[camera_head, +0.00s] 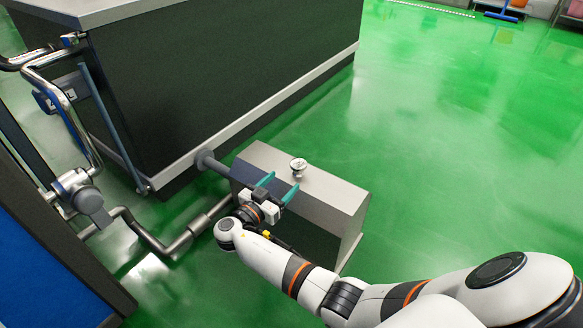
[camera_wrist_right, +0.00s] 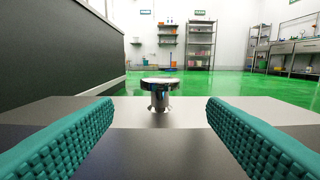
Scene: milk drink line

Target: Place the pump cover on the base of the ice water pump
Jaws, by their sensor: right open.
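The pump cover (camera_head: 318,186) is a grey metal box with a shiny round knob (camera_head: 298,166) on its flat top. It stands low over the floor beside the pipes, and whatever is under it is hidden, so I cannot tell how it sits on its base. My right gripper (camera_head: 278,186) is open, with its teal fingers over the near side of the cover top, pointing at the knob. In the right wrist view the knob (camera_wrist_right: 160,93) is centred between the open fingers (camera_wrist_right: 160,112) and a little beyond them, untouched. My left gripper is not in view.
A large dark tank (camera_head: 215,75) with a pale bottom rim stands behind the cover. Metal pipes (camera_head: 190,238) run along the left to a valve (camera_head: 85,195). A blue and black unit (camera_head: 40,262) is at lower left. Green floor (camera_head: 470,140) is clear on the right.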

